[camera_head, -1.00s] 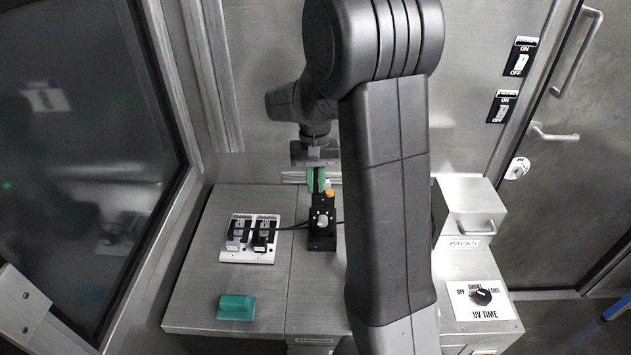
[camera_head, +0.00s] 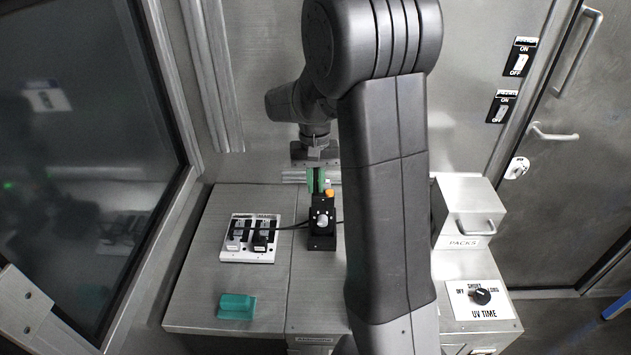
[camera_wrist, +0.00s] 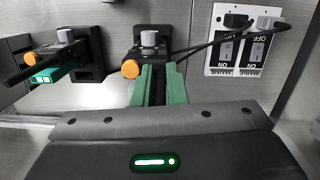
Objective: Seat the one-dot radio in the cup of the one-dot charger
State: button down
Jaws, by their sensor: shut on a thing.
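My gripper (camera_head: 316,181) has green fingers, which also show in the wrist view (camera_wrist: 159,86). They are shut on a narrow black part, which I take for the radio (camera_wrist: 156,88); an orange knob shows beside it. Directly in front of the fingers is a black charger (camera_head: 322,242) with a grey round knob; it also shows in the wrist view (camera_wrist: 150,56). The held part is at the charger, but I cannot tell whether it sits in the cup. A second black unit (camera_wrist: 88,55) with a green lit panel is at the wrist view's left. No dot marks are readable.
A white switch panel (camera_head: 227,252) with cables stands left of the charger. A teal block (camera_head: 237,306) lies on the front left of the metal bench (camera_head: 195,290). A PACKS drawer (camera_head: 465,225) and UV TIME dial (camera_head: 481,296) are at right. My arm hides the bench's middle.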

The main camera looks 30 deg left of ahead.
aim_at(316, 194)
jog(key=shift+f+b, duration=1.25)
jog(key=shift+f, duration=0.9)
jog(key=c, duration=1.4)
grip_release()
jog(key=shift+o, duration=0.2)
notch_tip(316, 194, up, 14)
jog(key=w, duration=0.1)
jog(key=shift+w+a+b, duration=0.15)
jog(key=shift+a+b, duration=0.25)
jog(key=shift+a, duration=0.05)
jog(key=shift+f, duration=0.15)
jog(key=f, duration=0.4)
jog(key=s+f, duration=0.1)
jog(key=f, duration=0.4)
jog(key=d+f+p, duration=0.1)
jog(key=f, duration=0.3)
jog(key=shift+s+f, duration=0.15)
jog(key=shift+f, duration=0.2)
jog(key=shift+r, duration=0.5)
jog(key=shift+f, duration=0.1)
